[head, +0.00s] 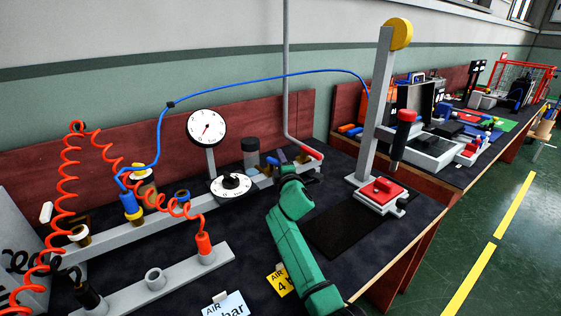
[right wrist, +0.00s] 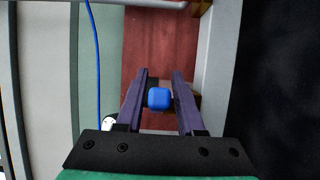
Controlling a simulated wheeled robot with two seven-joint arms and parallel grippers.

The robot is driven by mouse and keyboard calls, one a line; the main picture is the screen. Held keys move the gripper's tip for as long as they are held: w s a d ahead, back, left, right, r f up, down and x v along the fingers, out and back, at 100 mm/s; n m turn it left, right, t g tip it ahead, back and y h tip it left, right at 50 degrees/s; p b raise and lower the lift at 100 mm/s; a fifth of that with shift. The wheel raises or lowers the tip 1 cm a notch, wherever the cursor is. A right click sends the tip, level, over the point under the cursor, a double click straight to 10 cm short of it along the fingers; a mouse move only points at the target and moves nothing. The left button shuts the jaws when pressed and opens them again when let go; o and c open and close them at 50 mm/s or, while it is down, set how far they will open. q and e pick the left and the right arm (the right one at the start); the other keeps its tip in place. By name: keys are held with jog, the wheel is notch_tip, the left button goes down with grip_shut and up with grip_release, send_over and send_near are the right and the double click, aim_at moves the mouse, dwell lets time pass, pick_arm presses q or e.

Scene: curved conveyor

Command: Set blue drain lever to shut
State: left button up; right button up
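The blue drain lever shows in the right wrist view as a rounded blue end (right wrist: 159,99), between the two fingers. A small blue part (head: 281,155) by the fingers in the head view looks like the same lever. My right gripper (right wrist: 160,75) is open, with its dark purple fingers on either side of the blue end and a gap on each side. In the head view the right gripper (head: 286,160) is at the right end of the grey pipe rail, and its green arm hides part of the bench. The lever's exact angle cannot be told. My left gripper is not in view.
A red handle (head: 311,151) on a thin grey pipe is close right of the gripper. A lever press (head: 378,193) stands to the right.

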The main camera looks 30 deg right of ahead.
jog(key=shift+o, duration=0.3)
jog(key=p+v, duration=0.1)
jog(key=v, duration=1.3)
jog(key=shift+s, duration=0.25)
jog(key=shift+a, duration=0.1)
jog(key=shift+c, duration=0.3)
